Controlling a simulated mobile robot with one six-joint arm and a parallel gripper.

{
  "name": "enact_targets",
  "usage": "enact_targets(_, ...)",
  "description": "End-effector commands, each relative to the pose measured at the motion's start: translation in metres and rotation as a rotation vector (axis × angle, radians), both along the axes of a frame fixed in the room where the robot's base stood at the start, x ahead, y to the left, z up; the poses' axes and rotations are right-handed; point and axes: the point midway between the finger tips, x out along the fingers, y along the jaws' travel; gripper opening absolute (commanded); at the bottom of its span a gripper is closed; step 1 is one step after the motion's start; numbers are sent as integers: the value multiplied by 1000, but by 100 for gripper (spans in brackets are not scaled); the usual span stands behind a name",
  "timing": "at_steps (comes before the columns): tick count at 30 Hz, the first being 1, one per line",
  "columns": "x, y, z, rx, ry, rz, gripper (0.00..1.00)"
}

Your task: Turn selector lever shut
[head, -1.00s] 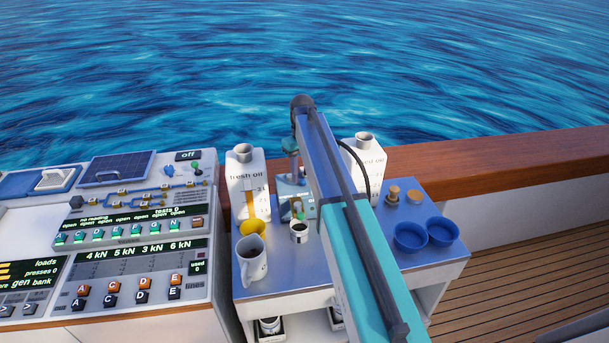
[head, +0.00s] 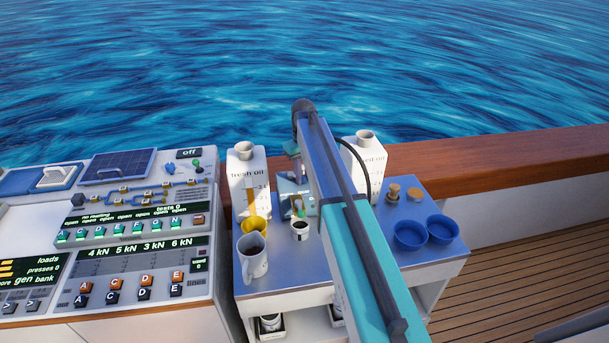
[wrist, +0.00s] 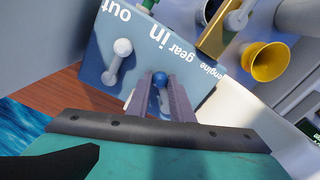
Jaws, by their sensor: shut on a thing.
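In the wrist view, a blue-grey panel (wrist: 190,62) carries the upside-down words "engine", "gear", "in" and "out". My gripper (wrist: 161,84) is shut on a lever with a blue knob (wrist: 160,79) at the panel's near edge. The fingers hide most of this lever's stem, so its angle is hard to read. No visible label names a selector. In the head view the panel (head: 287,187) is partly hidden behind my arm.
A yellow funnel (wrist: 267,61) lies right of the panel. In the head view, a fresh oil can (head: 242,176), a mug (head: 253,262) and a dark-filled cup (head: 300,231) stand left of my arm. Another can (head: 369,160) and two blue bowls (head: 442,229) are right of it.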

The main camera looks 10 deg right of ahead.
Motion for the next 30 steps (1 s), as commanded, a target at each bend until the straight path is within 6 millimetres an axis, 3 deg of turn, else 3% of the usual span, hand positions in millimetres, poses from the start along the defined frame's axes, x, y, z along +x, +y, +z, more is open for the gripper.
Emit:
enact_targets(14,-6,7,0,-4,1,-143,0)
enact_targets(30,-15,28,-1,-2,1,-560,0)
